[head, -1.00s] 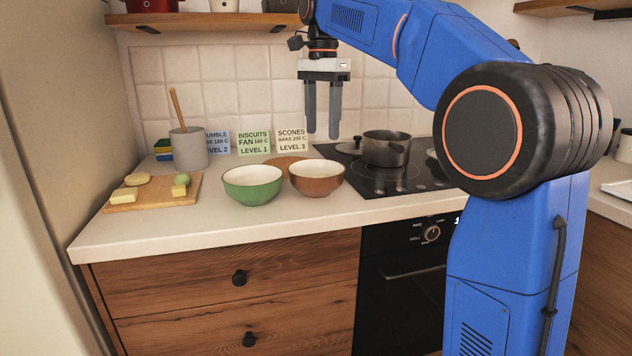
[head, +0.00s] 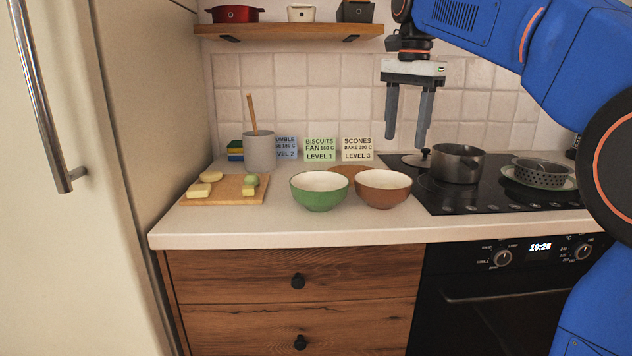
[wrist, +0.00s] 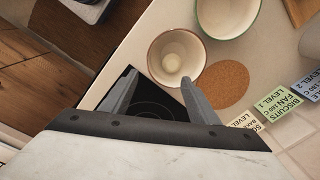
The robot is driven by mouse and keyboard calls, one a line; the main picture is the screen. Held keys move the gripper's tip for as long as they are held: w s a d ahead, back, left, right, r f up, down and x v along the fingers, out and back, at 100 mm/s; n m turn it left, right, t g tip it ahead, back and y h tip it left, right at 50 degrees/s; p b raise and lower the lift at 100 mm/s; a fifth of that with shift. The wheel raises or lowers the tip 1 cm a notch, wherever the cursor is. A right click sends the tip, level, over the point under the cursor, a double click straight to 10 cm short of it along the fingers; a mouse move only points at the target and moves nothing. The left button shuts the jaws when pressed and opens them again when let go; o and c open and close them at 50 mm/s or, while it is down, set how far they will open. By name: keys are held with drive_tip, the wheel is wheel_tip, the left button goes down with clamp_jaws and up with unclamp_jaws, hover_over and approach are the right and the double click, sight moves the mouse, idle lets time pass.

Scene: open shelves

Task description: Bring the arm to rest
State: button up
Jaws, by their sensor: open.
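My gripper (head: 407,143) hangs in the air in front of the tiled back wall, above the counter and the left edge of the hob. Its two dark fingers point down and stand apart, with nothing between them. In the wrist view my gripper (wrist: 157,92) is also open and empty. Its fingertips appear near the brown bowl (wrist: 160,47), which has a small pale round thing inside. My blue arm reaches in from the right of the head view.
On the counter (head: 240,228) stand a green bowl (head: 319,195), a chopping board (head: 222,198) with food pieces, a utensil pot (head: 259,152) and several cards. A pot (head: 457,165) is on the black hob (head: 450,196). A shelf (head: 290,30) is above. A fridge door stands left.

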drive_tip(key=s+d+f+n+t, duration=0.2)
drive_tip(key=s+f+n, duration=0.3)
drive_tip(key=s+f, duration=0.9)
drive_tip(key=s+d+f+n+t, duration=0.2)
drive_tip(key=s+f+n, duration=0.4)
drive_tip(key=s+f, duration=0.9)
wheel_tip(320, 180, down, 5)
drive_tip(key=shift+s+d+f, duration=0.15)
drive_tip(key=shift+s+d, duration=0.05)
drive_tip(key=shift+d, duration=0.65)
